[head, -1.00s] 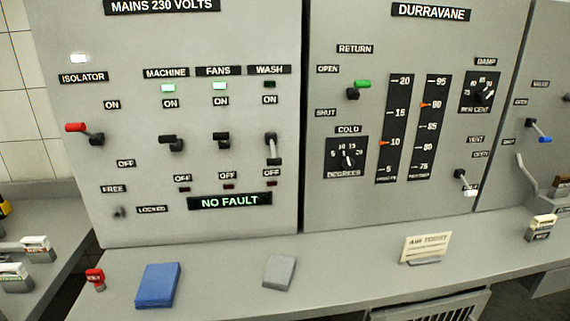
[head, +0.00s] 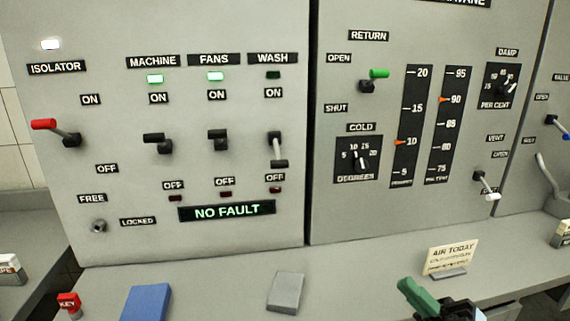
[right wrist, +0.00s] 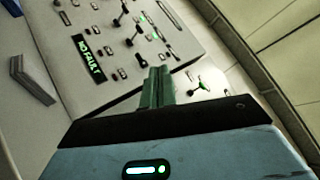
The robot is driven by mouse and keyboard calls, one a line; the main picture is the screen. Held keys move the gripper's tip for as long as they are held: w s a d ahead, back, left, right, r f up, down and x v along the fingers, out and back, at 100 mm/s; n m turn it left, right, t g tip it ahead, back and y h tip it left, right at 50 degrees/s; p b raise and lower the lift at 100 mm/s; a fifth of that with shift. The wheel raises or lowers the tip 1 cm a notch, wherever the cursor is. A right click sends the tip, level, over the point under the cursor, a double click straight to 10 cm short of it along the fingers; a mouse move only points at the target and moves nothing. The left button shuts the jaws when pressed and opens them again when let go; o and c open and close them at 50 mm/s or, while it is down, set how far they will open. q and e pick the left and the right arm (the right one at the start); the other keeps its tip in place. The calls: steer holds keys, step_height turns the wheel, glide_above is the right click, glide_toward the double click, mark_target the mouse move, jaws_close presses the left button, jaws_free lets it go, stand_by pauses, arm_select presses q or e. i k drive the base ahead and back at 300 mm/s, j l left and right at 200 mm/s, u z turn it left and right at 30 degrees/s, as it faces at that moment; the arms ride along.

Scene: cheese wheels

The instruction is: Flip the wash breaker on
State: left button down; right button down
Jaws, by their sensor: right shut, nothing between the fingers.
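The wash breaker (head: 277,150) is a black-tipped lever under the WASH label on the grey cabinet. Its handle points down towards OFF. The green lamp (head: 273,75) above it is dark. The machine breaker (head: 157,142) and fans breaker (head: 217,139) stand with their handles up, and their lamps are lit green. My right gripper (head: 408,287), with green fingers, is low at the right, well below and right of the wash breaker and apart from it. In the right wrist view its fingers (right wrist: 158,85) are together and empty. My left gripper is out of view.
The NO FAULT display (head: 227,211) is lit below the breakers. An AIR TODAY card (head: 452,257) stands on the desk near my right gripper.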

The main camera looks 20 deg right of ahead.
mark_target(278, 155)
steer(key=i, duration=0.85)
